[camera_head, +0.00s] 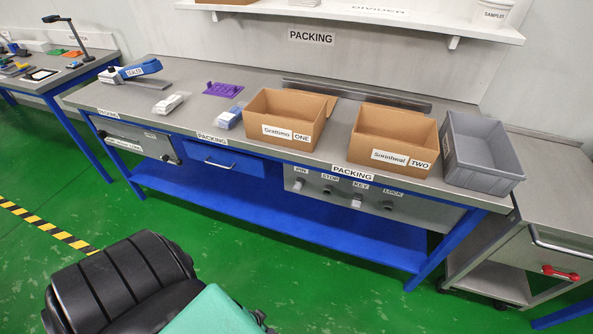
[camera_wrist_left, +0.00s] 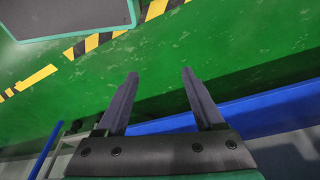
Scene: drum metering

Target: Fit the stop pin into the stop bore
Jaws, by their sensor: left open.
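The front panel (camera_head: 420,211) under the packing bench carries the labels PIN, STOP, KEY and LOCK. A small light knob-like piece, seemingly the stop pin (camera_head: 298,184), sits below the PIN label. The stop bore (camera_head: 327,190) is a small round spot below the STOP label; its inside is too small to make out. My left gripper (camera_wrist_left: 160,73) is open and empty in the left wrist view, with green floor between its fingers. It is apart from the pin. Neither gripper can be made out in the head view.
A key-like piece (camera_head: 356,201) and a lock spot (camera_head: 388,206) are to the right on the panel. Two cardboard boxes (camera_head: 287,117) (camera_head: 393,136) and a grey crate (camera_head: 481,153) stand above. A blue lower shelf (camera_head: 290,215) runs below.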

